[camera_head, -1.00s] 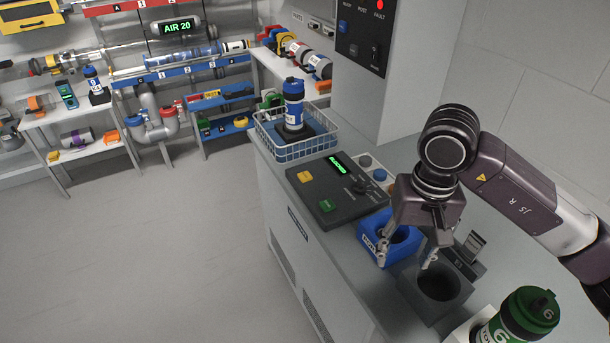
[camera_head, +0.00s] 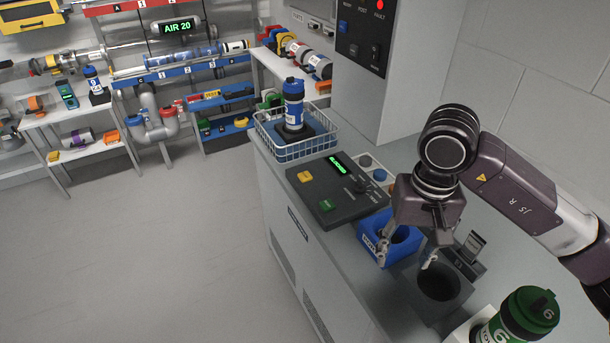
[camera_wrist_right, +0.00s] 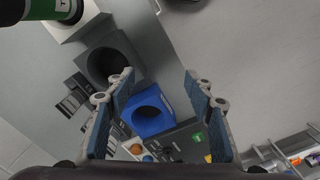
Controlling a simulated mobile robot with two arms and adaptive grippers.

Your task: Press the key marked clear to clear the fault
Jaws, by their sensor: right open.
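A dark control panel (camera_head: 338,189) lies on the grey counter. It carries a yellow key (camera_head: 305,176), a green key (camera_head: 327,205) and a small lit green display (camera_head: 336,165). I cannot read the key labels, so I cannot tell which is marked clear. My right gripper (camera_head: 406,256) is open and empty, pointing down over the blue holder and dark socket, to the right of the panel. In the right wrist view the panel (camera_wrist_right: 183,136) shows partly between the open fingers (camera_wrist_right: 160,92). My left gripper is not in view.
A blue holder (camera_head: 371,243) and a dark socket block (camera_head: 437,303) stand beside the panel. A wire basket (camera_head: 285,151) with a blue-capped bottle (camera_head: 294,104) stands behind it. A green-capped bottle (camera_head: 525,315) stands at the front right. Open floor (camera_head: 150,260) lies left of the counter.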

